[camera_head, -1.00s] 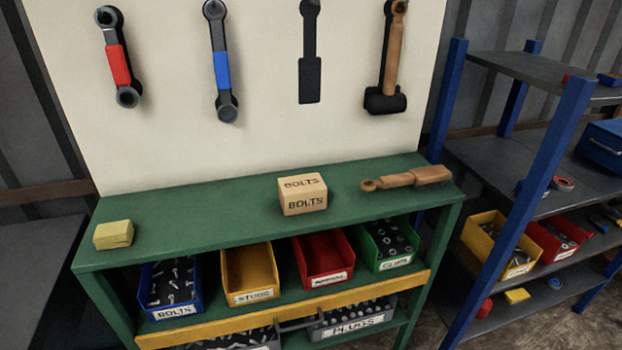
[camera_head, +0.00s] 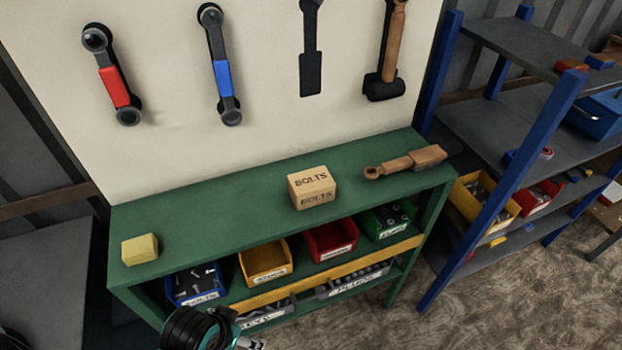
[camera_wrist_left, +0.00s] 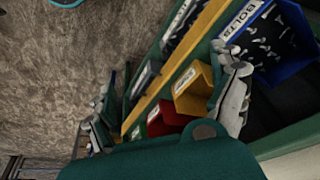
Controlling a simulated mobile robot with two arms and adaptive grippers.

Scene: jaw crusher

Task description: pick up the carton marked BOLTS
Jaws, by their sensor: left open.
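The carton marked BOLTS (camera_head: 312,188) is a small tan box on the green bench top (camera_head: 230,217), right of its middle, with lettering on its top and front. It stands flat with nothing touching it. My left arm comes in at the bottom left of the head view, its gripper (camera_head: 250,343) low in front of the bench and cut by the frame edge. In the left wrist view my left gripper (camera_wrist_left: 165,78) is open and empty, its fingers wide apart, facing the bins under the top. The carton is not in that view. My right gripper is not in view.
A wooden-handled tool (camera_head: 405,162) lies just right of the carton, and a yellow block (camera_head: 139,249) sits at the left end. Below are coloured bins, including a blue BOLTS bin (camera_wrist_left: 270,45). Tools hang on the backboard (camera_head: 270,90). A blue-post shelf (camera_head: 510,160) stands at right.

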